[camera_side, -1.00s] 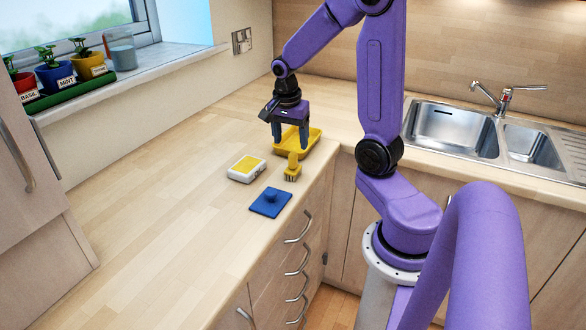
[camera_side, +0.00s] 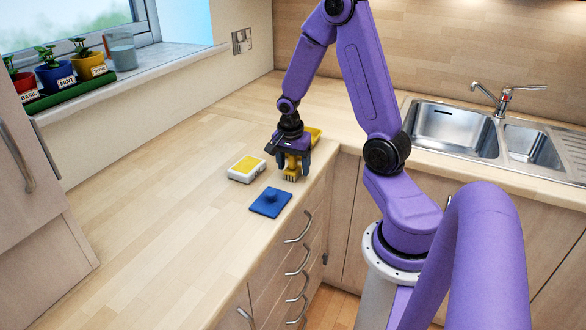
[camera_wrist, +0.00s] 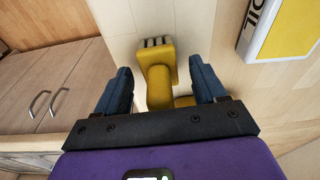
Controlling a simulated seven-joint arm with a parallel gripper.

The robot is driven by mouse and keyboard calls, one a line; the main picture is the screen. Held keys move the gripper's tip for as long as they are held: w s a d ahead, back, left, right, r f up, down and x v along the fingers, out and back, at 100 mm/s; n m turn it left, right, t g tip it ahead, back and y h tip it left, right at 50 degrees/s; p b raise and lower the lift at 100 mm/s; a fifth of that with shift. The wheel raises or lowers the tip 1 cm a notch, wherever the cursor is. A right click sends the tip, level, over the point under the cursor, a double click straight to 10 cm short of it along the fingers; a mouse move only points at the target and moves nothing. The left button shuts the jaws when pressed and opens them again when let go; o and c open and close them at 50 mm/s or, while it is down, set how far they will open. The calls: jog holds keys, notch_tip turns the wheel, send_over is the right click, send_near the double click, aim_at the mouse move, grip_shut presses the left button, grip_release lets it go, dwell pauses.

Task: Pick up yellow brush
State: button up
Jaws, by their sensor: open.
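The yellow brush (camera_side: 291,172) stands on the wooden counter. In the wrist view the yellow brush (camera_wrist: 158,75) shows its handle between my fingers and its bristle end towards the top of the picture. My gripper (camera_side: 293,168) is low over the brush, one finger on each side of it. In the wrist view my gripper (camera_wrist: 160,85) is open, with gaps between each dark blue finger and the brush. The gripper hides part of the brush in the side view.
A yellow tray (camera_side: 316,133) lies just behind the gripper, mostly hidden. A white and yellow box (camera_side: 246,168) is to the left. A blue square with a knob (camera_side: 270,202) lies in front. The counter's edge is close on the right. The left counter is clear.

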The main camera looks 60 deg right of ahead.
jog(key=c, duration=1.1)
jog(key=shift+c, duration=0.2)
jog(key=shift+r, duration=0.4)
notch_tip(320, 180, up, 3)
jog(key=shift+s+f, duration=0.1)
jog(key=s+a+r, duration=0.7)
jog(key=s+r, duration=0.2)
jog(key=s, duration=0.3)
jog(key=shift+r, duration=0.2)
